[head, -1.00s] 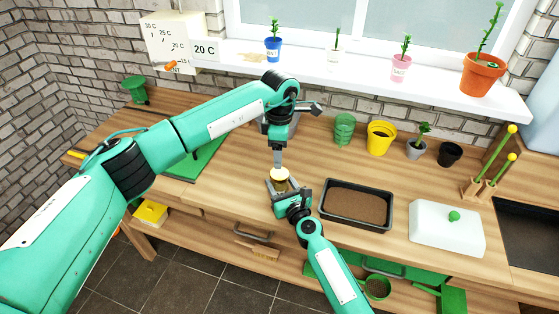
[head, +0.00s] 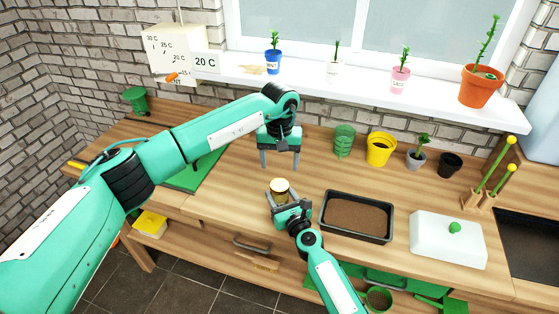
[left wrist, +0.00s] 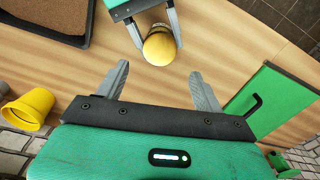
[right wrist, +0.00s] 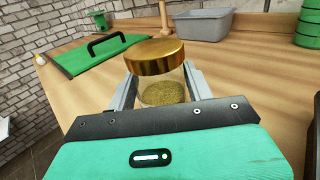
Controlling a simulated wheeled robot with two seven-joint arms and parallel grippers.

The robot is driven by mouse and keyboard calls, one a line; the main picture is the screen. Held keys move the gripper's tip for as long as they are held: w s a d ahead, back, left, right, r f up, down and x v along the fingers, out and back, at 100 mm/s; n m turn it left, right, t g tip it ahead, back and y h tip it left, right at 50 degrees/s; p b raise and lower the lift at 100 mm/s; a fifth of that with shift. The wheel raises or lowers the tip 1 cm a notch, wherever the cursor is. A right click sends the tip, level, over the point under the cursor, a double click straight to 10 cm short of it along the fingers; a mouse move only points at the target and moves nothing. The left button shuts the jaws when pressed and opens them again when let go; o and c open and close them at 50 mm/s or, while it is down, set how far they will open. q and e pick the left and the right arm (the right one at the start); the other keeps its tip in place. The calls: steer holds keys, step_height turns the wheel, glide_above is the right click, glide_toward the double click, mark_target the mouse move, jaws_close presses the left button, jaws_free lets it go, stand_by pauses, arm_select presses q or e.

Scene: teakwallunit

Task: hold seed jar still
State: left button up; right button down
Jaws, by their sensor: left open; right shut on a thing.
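The seed jar (right wrist: 162,85) is clear with a gold lid (right wrist: 155,56) and small grains inside. My right gripper (head: 281,199) is shut on the jar, one finger at each side. The lid is on top of the jar. My left gripper (head: 279,160) is open and empty, above the bench and behind the jar, with a clear gap between them. Its two spread fingers show in the left wrist view (left wrist: 161,88).
A black tray of soil (head: 357,237) lies right of the jar. Green cups (head: 344,141), a yellow pot (head: 380,149) and small pots line the back. A green board (left wrist: 272,100) lies to the left.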

mark_target(279, 185)
arm_select(q)
steer(key=shift+m, duration=1.1)
steer(key=shift+f, duration=0.25)
step_height(279, 185, down, 8)
steer(key=shift+r, duration=0.25)
steer(key=shift+c, duration=0.2)
steer(key=c, duration=1)
